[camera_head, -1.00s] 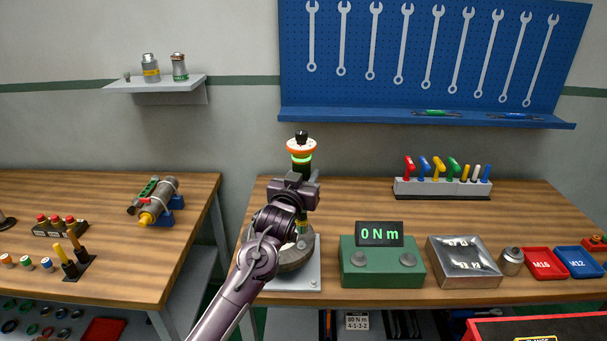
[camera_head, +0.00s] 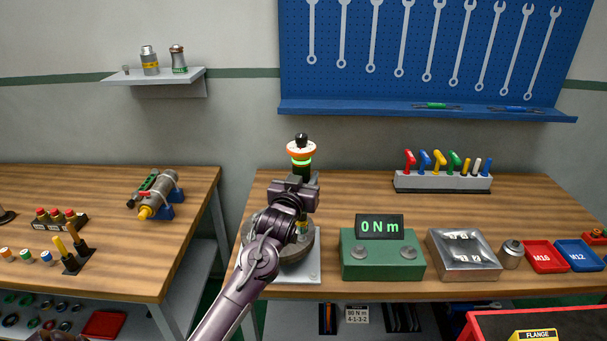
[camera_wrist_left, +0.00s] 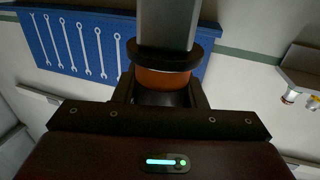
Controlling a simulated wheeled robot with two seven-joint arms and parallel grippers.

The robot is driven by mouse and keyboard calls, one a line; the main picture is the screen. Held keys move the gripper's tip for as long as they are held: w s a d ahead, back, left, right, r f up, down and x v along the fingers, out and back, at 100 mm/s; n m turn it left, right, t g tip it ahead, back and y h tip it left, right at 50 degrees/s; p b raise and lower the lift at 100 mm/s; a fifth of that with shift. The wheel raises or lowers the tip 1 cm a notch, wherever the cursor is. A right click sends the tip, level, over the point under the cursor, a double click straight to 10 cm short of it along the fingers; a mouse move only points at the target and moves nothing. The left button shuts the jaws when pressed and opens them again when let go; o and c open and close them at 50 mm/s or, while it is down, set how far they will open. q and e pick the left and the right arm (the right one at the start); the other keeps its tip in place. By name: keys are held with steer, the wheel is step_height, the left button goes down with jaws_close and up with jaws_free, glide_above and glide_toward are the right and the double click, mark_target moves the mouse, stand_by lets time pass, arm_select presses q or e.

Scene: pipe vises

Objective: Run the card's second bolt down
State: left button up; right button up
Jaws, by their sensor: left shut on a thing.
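My left gripper (camera_head: 303,188) is shut on an upright driver tool (camera_head: 301,163) with a black knob, an orange-white top, a glowing green ring and a dark body. Its lower end (camera_head: 302,227) reaches down to the round grey flange (camera_head: 292,254) on a pale base plate (camera_head: 309,274). My arm hides much of the flange and its bolts, so I cannot tell which bolt the tool is on. In the left wrist view the fingers hold the tool's orange-and-black part (camera_wrist_left: 163,82). My right gripper is not in view.
Right of the flange stand a green box (camera_head: 382,263) whose display (camera_head: 380,227) reads "0 N m", a metal box (camera_head: 463,254), red (camera_head: 545,257) and blue (camera_head: 579,254) trays. A tool rack (camera_head: 443,182) stands behind. The wooden bench (camera_head: 345,195) behind the display is clear.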

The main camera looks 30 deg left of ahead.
arm_select(q)
steer(key=shift+f, duration=0.1)
stand_by(0.7)
stand_by(0.5)
steer(key=shift+f, duration=0.3)
steer(key=shift+s+f+b, duration=0.1)
steer(key=shift+f+b, duration=0.6)
steer(key=shift+f, duration=0.7)
stand_by(1.3)
steer(key=shift+d+f, duration=0.1)
steer(key=shift+f, duration=0.2)
stand_by(0.7)
steer(key=shift+p, duration=0.4)
steer(key=shift+r, duration=0.1)
stand_by(0.5)
